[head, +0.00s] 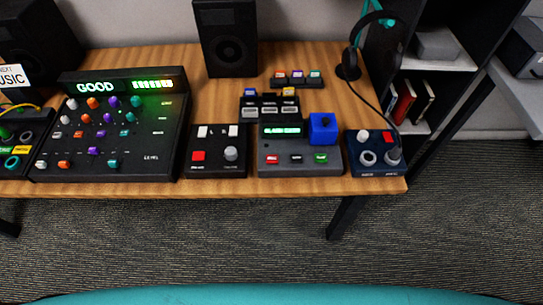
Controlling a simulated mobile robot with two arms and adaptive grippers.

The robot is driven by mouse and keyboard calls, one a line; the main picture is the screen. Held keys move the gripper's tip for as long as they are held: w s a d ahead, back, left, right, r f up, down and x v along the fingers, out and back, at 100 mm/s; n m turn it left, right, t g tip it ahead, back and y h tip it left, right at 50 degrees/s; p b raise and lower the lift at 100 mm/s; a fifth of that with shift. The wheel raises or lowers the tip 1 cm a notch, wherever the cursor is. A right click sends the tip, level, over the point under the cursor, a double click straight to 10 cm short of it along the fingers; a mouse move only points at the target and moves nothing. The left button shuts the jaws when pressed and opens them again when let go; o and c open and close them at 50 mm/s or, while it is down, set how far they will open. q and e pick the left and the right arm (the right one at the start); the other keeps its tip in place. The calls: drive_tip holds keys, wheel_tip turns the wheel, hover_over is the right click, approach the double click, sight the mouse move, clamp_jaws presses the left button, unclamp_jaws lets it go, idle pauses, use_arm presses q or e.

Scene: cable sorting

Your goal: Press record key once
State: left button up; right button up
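A grey recorder-like unit (284,168) stands near the table's front edge, right of centre in the head view. It has a lit green text display (282,130) and a row of three small keys. The left key (272,160) is red, the middle one (296,160) is dark with pale lettering, and the right one (320,158) is green. The key labels are too small to read, so I cannot tell which is marked record. A blue block (322,128) sits at the unit's back right. Neither of my grippers is in view.
A black box (219,165) with a red button is left of the unit; a dark blue box (374,160) with knobs is right. A mixer (110,150) reading "GOOD" stands farther left. Behind are small racks (297,81), a speaker (228,40) and headphones (350,65).

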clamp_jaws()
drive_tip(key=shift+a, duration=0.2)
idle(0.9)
